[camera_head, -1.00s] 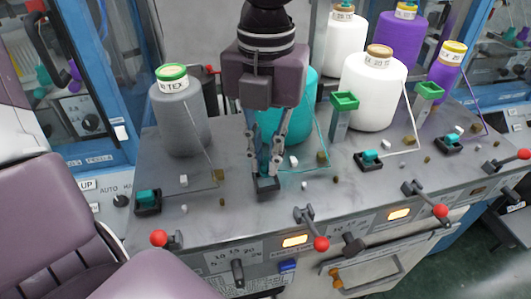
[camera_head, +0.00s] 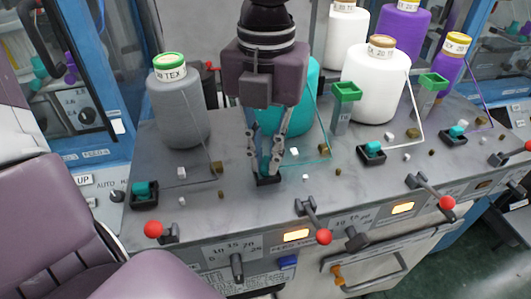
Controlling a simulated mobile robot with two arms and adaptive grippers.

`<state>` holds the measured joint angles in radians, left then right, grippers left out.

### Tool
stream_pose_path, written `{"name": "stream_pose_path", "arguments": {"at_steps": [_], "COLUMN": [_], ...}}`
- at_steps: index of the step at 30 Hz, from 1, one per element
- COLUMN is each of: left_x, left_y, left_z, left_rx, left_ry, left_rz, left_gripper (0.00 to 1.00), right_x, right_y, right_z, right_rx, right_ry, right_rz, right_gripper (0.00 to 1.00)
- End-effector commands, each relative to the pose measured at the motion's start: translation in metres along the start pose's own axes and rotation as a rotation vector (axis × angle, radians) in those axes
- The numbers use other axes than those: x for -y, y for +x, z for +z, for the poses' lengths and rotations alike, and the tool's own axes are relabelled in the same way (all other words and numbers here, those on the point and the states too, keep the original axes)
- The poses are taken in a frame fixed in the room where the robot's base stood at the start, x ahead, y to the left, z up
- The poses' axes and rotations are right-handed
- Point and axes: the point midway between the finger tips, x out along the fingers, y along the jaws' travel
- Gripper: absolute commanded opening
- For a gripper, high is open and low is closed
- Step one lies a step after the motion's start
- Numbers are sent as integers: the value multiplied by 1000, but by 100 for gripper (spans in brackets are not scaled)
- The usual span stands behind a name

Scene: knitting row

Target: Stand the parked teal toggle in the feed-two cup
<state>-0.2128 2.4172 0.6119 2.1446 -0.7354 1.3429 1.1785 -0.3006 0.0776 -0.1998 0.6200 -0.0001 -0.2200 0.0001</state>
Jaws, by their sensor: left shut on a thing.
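My left gripper (camera_head: 265,166) points down over the black feed-two cup (camera_head: 268,181), in front of the teal yarn cone (camera_head: 298,100). It is shut on the teal toggle (camera_head: 265,163), which shows as a narrow strip between the fingers. The toggle's lower end is at the cup; the fingers hide much of it, and I cannot tell whether it rests on the cup's floor. It looks about upright. My right gripper is not in view.
Similar black cups with teal toggles stand at left (camera_head: 144,195) and right (camera_head: 371,152). A grey cone (camera_head: 178,110) and a white cone (camera_head: 378,90) flank the gripper. A green-topped post (camera_head: 346,92) stands to the right. Red-knobbed levers (camera_head: 323,236) line the front edge.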

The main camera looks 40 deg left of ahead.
Motion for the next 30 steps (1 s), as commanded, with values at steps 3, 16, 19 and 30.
{"name": "stream_pose_path", "arguments": {"at_steps": [3,16,19,30], "left_x": [0,0,0,0], "left_y": [3,3,3,-16], "left_z": [0,0,0,1], "left_rx": [1,0,0,5], "left_ry": [0,0,0,-1], "left_rz": [0,0,0,-1], "left_gripper": [2,30,31,31], "right_x": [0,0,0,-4], "right_y": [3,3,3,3], "right_z": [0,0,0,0], "right_rx": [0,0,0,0], "right_ry": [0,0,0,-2], "right_rz": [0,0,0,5], "right_gripper": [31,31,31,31]}}
